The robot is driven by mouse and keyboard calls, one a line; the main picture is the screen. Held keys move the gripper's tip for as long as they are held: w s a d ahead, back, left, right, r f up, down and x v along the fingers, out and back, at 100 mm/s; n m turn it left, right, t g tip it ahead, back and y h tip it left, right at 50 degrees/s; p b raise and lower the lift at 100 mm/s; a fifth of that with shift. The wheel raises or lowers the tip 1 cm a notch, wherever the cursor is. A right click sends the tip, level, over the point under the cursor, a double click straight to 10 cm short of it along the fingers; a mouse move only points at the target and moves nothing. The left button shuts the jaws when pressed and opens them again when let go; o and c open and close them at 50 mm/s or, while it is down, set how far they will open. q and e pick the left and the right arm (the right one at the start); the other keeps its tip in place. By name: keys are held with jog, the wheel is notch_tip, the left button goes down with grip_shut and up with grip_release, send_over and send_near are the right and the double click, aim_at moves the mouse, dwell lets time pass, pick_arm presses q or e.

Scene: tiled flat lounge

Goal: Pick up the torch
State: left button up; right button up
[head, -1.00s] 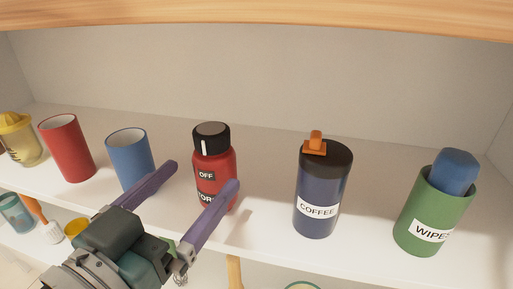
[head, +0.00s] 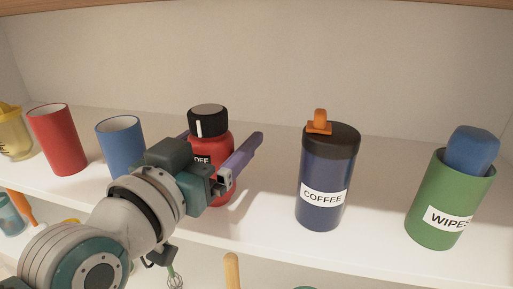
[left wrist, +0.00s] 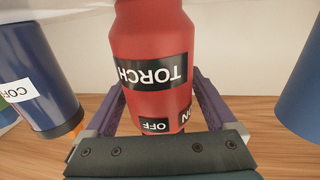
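The torch (head: 222,143) is a red bottle-shaped body with a black cap, standing upright on the white shelf. Its black labels read TORCH, OFF and ON in the left wrist view (left wrist: 150,35), where it appears upside down. My left gripper (head: 220,142) has its purple fingers spread, one on each side of the torch. In the left wrist view the torch body lies between the fingers (left wrist: 158,95), with no clear grip on it. My left wrist hides the torch's lower left in the head view. My right gripper is not in view.
A blue cup (head: 120,147) and a red cup (head: 56,139) stand left of the torch. A dark blue COFFEE canister (head: 326,175) with an orange clip (head: 319,121) on top stands to the right. Further right is a green WIPES container (head: 446,205) holding a blue item (head: 471,150).

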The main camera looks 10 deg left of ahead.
pick_arm(q)
jog(key=c, duration=1.3)
jog(key=shift+r, duration=0.1)
